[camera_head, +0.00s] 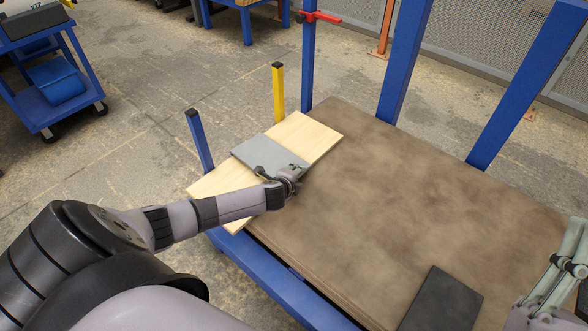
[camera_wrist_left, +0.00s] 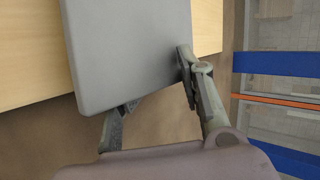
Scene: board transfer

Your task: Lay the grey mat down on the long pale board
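The grey mat (camera_head: 270,152) is over the middle of the long pale board (camera_head: 317,134), crosswise to it. In the left wrist view the mat (camera_wrist_left: 130,45) reaches past the edge of the pale board (camera_wrist_left: 30,60). Whether it lies flat or is slightly raised I cannot tell. My left gripper (camera_head: 279,173) is at the mat's near right end. In the left wrist view its fingers (camera_wrist_left: 158,88) are spread apart: one passes partly behind the mat, the other overlaps its right edge. My right gripper (camera_head: 567,262) is at the right edge, partly cut off, away from the mat.
The pale board lies across the left end of a brown-topped table (camera_head: 390,185) with blue posts. A dark flat plate (camera_head: 443,302) lies near the table's front. A yellow post (camera_head: 278,92) and a short blue post (camera_head: 200,140) stand beside the board. The table's middle is clear.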

